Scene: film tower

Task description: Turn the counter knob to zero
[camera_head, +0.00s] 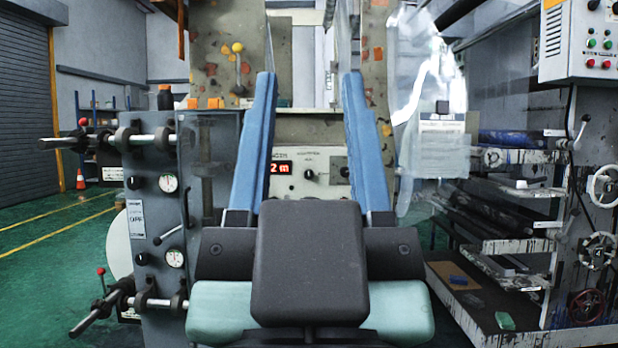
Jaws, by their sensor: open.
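A pale control panel (312,155) shows between the two blue fingers of my gripper (308,80). It carries a red lit display (281,168) that ends in "2m"; its left part may be hidden by my left finger. A small black knob (309,174) sits right of the display. A darker switch or knob (339,168) is further right, close to my right finger. I cannot tell which of them the counter knob is, and the knob's pointer is too small to read. My gripper is open, and its fingers reach up on both sides of the panel.
A grey machine side with gauges (168,184) and shafts (120,138) stands at left. A clear film sheet (432,120) hangs at right. A rack with handwheels (604,186) and a button box (585,40) are far right. Green floor (70,240) is open at left.

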